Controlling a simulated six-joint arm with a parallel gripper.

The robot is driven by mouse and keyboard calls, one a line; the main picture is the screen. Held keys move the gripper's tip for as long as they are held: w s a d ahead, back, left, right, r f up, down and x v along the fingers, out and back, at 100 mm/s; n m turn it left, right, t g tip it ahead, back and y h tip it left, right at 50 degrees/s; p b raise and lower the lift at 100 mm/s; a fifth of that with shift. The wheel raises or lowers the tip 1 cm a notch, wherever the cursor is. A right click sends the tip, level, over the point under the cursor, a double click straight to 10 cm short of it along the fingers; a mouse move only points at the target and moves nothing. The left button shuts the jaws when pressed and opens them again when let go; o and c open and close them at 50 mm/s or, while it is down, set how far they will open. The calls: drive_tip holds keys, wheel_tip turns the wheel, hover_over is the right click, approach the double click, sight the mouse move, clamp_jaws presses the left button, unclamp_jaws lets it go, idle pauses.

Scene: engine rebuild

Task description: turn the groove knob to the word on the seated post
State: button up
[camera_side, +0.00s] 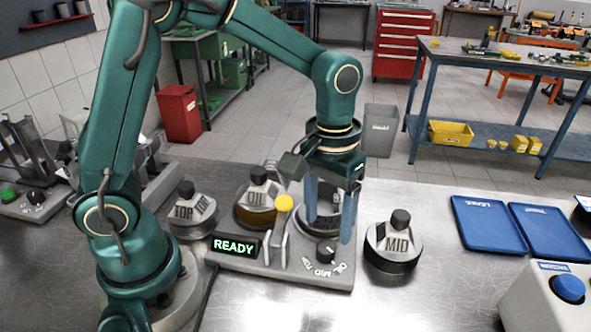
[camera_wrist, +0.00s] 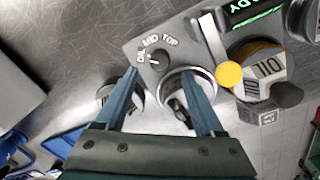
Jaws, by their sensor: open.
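The groove knob (camera_side: 326,250) is black and sits on the front of the grey fixture, with TOP, MID and OIL printed around it. It also shows in the wrist view (camera_wrist: 160,60), where its pale mark seems to point left, near OIL; this is too small to be sure. My gripper (camera_side: 330,222) is open, its blue fingers pointing down around the round metal seat (camera_wrist: 188,79) and close to the knob, apparently not holding it. It also shows in the wrist view (camera_wrist: 162,72). Something dark stands in the seat; I can read no word on it.
Labelled pieces stand around the fixture: TOP (camera_side: 190,212) left, OIL (camera_side: 257,197) behind, MID (camera_side: 396,245) right. A yellow-balled lever (camera_side: 284,202) stands beside the lit READY display (camera_side: 234,246). Blue trays (camera_side: 487,225) and a blue-buttoned box (camera_side: 550,300) lie right. The front bench is clear.

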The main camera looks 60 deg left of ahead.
sight(326, 247)
drive_tip(key=shift+d+f, duration=0.1)
drive_tip(key=shift+f, duration=2.65)
